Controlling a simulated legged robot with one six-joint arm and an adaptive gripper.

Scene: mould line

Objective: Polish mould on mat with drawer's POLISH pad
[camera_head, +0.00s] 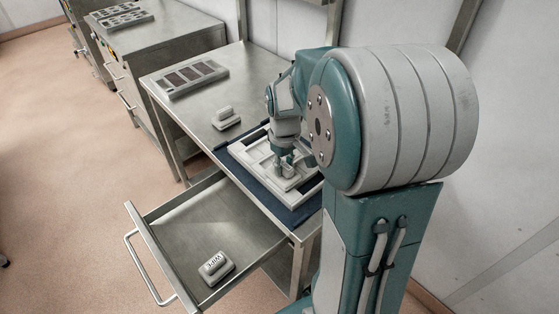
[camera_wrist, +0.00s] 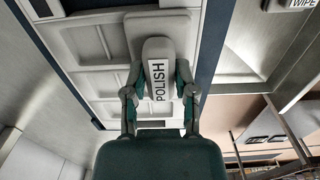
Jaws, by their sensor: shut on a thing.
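My gripper (camera_head: 284,160) points down over the mould, and in the wrist view its two fingers (camera_wrist: 160,98) are closed on both sides of a grey pad labelled POLISH (camera_wrist: 158,50). The pad also shows small under the gripper in the head view (camera_head: 288,171). It is over the pale mould (camera_wrist: 92,52) and looks to be on its face; exact contact is hard to tell. The mould, partly hidden by my arm in the head view (camera_head: 258,157), lies on a dark blue mat (camera_head: 251,177). The drawer (camera_head: 178,242) stands open below the worktop.
A second pad (camera_head: 216,267) lies in the drawer; its label reads WIPE in the wrist view (camera_wrist: 303,4). Another grey handled block (camera_head: 226,118) stands on the worktop left of the mat. A mould with dark cavities (camera_head: 186,79) lies behind it. More benches stand at the back left.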

